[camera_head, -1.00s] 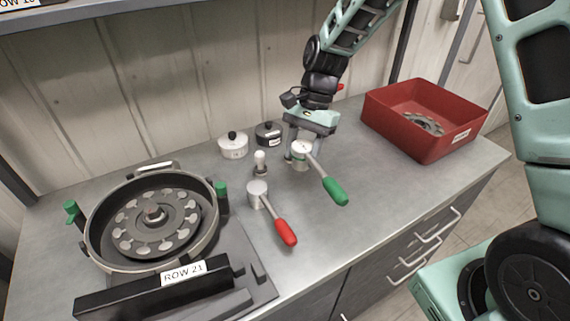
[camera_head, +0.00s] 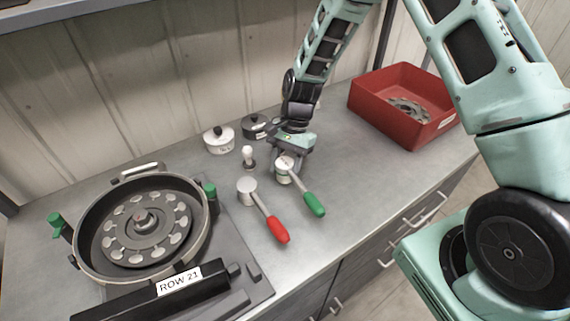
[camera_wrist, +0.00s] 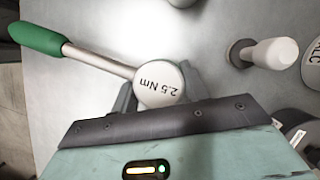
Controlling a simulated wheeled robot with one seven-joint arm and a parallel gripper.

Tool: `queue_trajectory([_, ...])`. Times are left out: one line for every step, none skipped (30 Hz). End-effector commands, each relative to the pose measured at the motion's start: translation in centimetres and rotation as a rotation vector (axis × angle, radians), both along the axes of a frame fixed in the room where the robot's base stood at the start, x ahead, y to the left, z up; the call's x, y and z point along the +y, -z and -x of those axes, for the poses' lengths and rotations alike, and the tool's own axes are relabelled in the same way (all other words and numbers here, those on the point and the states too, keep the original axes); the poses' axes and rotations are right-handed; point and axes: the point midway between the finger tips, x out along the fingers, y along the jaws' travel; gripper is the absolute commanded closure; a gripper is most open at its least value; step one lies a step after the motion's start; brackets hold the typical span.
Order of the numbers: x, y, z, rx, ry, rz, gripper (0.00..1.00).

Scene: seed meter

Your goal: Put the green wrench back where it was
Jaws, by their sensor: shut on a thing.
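The green wrench (camera_head: 314,203) has a green handle, a metal shaft and a round white head marked 2.5 Nm. My gripper (camera_head: 284,168) is shut on its round head, with the handle pointing toward the front right of the bench. In the wrist view the green wrench (camera_wrist: 112,66) runs from the upper left to its head between my fingers (camera_wrist: 158,88). I cannot tell whether the wrench touches the bench top. A red-handled wrench (camera_head: 265,215) lies just left of it.
A small white-topped peg (camera_head: 248,156) stands close behind. A white pot (camera_head: 218,139) and a dark pot (camera_head: 255,126) stand near the wall. The round seed meter (camera_head: 82,225) is at left, a red bin (camera_head: 397,121) at right. The bench front right is clear.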

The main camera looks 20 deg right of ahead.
Motion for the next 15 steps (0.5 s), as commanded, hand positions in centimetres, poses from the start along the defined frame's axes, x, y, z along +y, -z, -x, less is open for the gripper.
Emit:
queue_trajectory([0.03, 0.10, -0.02, 0.001, 0.000, -0.001, 1.00])
queue_trajectory([0.03, 0.18, -0.02, -0.001, -0.001, -0.001, 1.00])
queue_trajectory([0.02, 0.22, -0.03, -0.001, -0.001, -0.001, 1.00])
queue_trajectory([0.02, 0.22, -0.05, -0.001, -0.001, -0.001, 1.00])
queue_trajectory([0.02, 0.21, -0.04, -0.001, -0.001, -0.001, 1.00])
queue_trajectory([0.02, 0.21, -0.05, -0.001, -0.001, -0.001, 1.00])
queue_trajectory([0.01, 0.20, -0.05, -0.001, -0.001, -0.001, 1.00])
queue_trajectory([0.01, 0.20, -0.05, -0.001, -0.001, -0.001, 1.00])
queue_trajectory([0.02, 0.25, -0.05, -0.001, 0.000, -0.001, 1.00])
queue_trajectory([0.01, 0.31, -0.05, -0.001, 0.000, -0.001, 1.00])
queue_trajectory([0.02, 0.41, -0.05, -0.001, 0.000, -0.001, 1.00])
queue_trajectory([0.02, 0.55, -0.04, -0.001, 0.000, -0.001, 1.00])
queue_trajectory([0.00, 0.61, -0.02, -0.001, 0.000, -0.001, 0.53])
queue_trajectory([-0.01, 0.54, -0.03, -0.001, 0.000, -0.001, 0.44])
queue_trajectory([0.00, 0.53, -0.03, -0.001, 0.000, -0.001, 0.33])
